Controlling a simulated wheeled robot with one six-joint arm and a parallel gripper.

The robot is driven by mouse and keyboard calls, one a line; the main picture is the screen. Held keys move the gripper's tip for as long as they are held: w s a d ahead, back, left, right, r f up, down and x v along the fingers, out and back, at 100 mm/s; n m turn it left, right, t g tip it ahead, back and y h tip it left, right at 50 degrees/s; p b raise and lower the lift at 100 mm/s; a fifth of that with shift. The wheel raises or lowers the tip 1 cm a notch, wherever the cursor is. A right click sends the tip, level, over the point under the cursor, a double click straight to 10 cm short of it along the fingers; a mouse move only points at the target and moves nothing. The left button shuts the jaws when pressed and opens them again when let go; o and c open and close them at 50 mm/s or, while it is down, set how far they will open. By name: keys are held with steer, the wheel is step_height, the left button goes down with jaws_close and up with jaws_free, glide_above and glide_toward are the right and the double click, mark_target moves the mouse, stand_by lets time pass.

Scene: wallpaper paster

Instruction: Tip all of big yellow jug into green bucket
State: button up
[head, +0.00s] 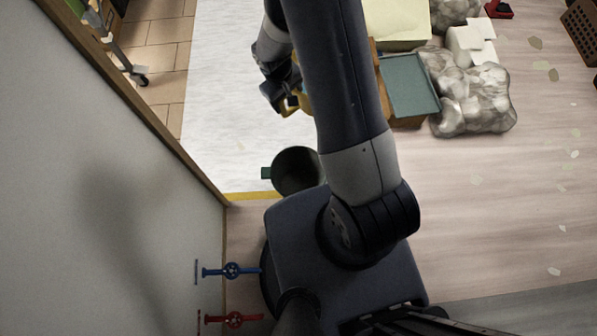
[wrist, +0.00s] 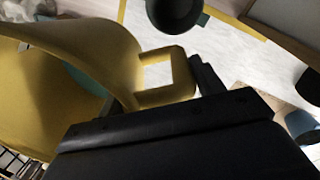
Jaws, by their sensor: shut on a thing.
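The big yellow jug (wrist: 90,50) fills the left of the wrist view, with its squared handle (wrist: 185,88) at my gripper (wrist: 203,82). My gripper is shut on that handle. In the head view my gripper (head: 285,92) is partly behind my arm, and only a small yellow piece of the jug (head: 294,108) shows. The dark green bucket (head: 297,172) stands on the floor below the gripper in the picture, partly covered by my base. It also shows at the top of the wrist view (wrist: 174,14), apart from the jug. The jug's contents and exact tilt cannot be told.
A wall (head: 110,180) with blue (head: 232,271) and red (head: 235,320) valve-like fittings is at left. A pale sheet (head: 225,100) covers floor near the bucket. Boxes, a teal tray (head: 408,85) and a wrapped bundle (head: 475,100) stand at right. Wooden floor at lower right is mostly clear.

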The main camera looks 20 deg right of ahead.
steer(key=s+a+f+n+b, duration=0.4)
steer(key=f+b, duration=0.5)
steer(key=f, duration=0.5)
steer(key=s+a+f+n+y+b, duration=0.1)
steer(key=s+a+f+n+b, duration=0.4)
steer(key=f+b, duration=0.4)
steer(key=s+a+f+n+b, duration=0.5)
steer(key=s+f+n+b, duration=0.1)
steer(key=f, duration=1.3)
steer(key=s+b, duration=0.1)
steer(key=b, duration=0.1)
steer(key=shift+a+y+b, duration=0.25)
steer(key=shift+y+b, duration=0.15)
